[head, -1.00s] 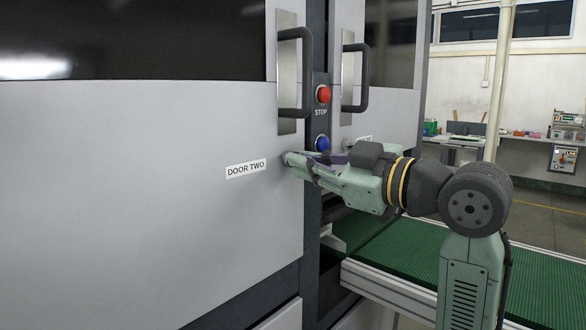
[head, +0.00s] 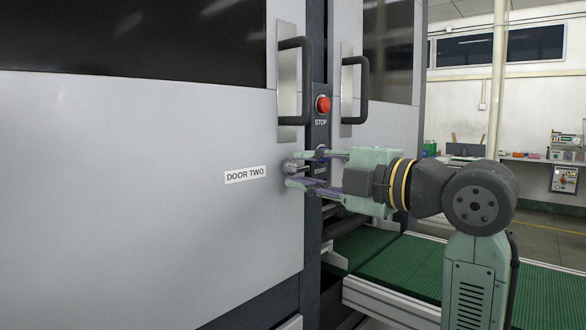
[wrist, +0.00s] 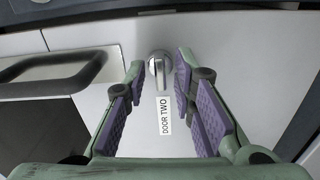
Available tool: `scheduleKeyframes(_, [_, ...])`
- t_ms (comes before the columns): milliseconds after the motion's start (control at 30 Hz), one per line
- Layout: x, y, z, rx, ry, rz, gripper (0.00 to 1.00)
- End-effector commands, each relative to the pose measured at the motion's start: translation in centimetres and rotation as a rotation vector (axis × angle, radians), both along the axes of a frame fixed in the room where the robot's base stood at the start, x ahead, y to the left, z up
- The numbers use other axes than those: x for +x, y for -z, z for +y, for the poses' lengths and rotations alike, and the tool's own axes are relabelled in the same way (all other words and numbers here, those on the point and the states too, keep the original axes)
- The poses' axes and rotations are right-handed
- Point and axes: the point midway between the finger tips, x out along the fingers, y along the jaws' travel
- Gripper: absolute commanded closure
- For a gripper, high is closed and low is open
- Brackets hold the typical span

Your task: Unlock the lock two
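Lock two is a round silver lock with a raised turning grip (wrist: 158,68) on the grey door, just beside the DOOR TWO label (wrist: 165,115). In the head view the lock (head: 290,166) shows at the door's right edge, partly between my fingers. My gripper (head: 297,169) is open, one finger above the lock and one below. In the wrist view the fingertips stand on either side of the lock with gaps showing; I see no contact.
The dark door handle (head: 295,80) is above my gripper. A red STOP button (head: 323,104) sits on the dark post to the right. A second door with its own handle (head: 355,85) is further right. A green conveyor (head: 400,262) runs below my arm.

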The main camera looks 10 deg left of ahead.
Motion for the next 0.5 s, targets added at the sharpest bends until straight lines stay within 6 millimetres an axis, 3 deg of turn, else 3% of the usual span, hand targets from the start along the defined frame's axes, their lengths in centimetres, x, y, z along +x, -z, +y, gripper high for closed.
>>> scheduleKeyframes(233, [0.0,0.02,0.0,0.001,0.0,0.002,0.57])
scheduleKeyframes(500, [-0.02,0.02,-0.05,0.001,0.0,0.002,0.57])
